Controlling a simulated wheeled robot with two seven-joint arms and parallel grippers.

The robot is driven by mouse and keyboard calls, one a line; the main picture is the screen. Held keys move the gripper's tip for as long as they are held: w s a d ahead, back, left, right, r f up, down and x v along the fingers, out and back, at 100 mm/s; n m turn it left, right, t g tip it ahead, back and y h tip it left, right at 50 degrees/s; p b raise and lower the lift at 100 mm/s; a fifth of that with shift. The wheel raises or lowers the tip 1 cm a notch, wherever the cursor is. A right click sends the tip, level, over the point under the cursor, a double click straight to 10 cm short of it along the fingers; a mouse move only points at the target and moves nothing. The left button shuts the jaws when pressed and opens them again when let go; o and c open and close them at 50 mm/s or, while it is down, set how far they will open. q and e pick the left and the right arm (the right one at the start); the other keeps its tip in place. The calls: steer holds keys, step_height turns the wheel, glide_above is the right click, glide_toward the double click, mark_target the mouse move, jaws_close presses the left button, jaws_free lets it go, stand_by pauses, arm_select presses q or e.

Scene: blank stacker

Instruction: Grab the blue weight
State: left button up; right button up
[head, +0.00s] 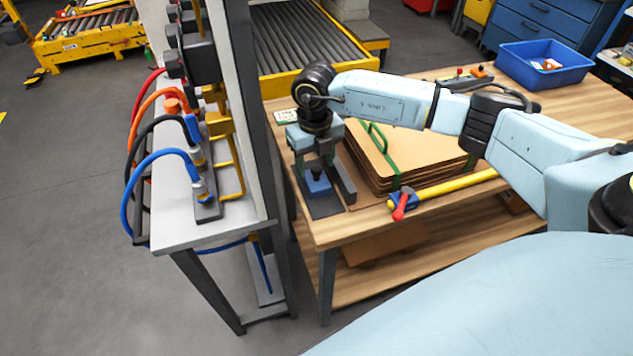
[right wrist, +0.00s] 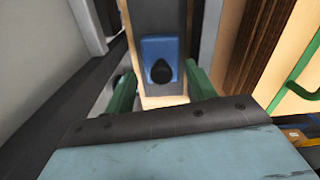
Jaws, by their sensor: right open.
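The blue weight (head: 316,181) is a small blue block with a dark knob on top. It sits on a dark plate (head: 323,207) at the left end of the wooden workbench. In the right wrist view the weight (right wrist: 160,62) lies ahead, between and beyond the two green fingers. My right gripper (head: 317,162) is above the weight, pointing down. It is open, with nothing between its fingers (right wrist: 160,92). I cannot tell the exact gap between fingertips and knob. My left gripper is not in view.
A stack of brown cardboard sheets (head: 415,160) with green straps lies right of the weight. A yellow bar (head: 455,187) and a red-handled tool (head: 401,206) lie in front. A grey stand with hoses (head: 232,232) is close on the left. A blue bin (head: 541,66) stands at the back right.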

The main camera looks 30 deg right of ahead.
mark_target(316, 167)
steer(key=f, duration=0.4)
steer(key=shift+s, duration=0.2)
steer(key=shift+f, duration=0.4)
steer(key=c, duration=1.2)
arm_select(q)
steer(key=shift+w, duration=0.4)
arm_select(e)
steer(key=shift+w, duration=0.15)
jaws_close()
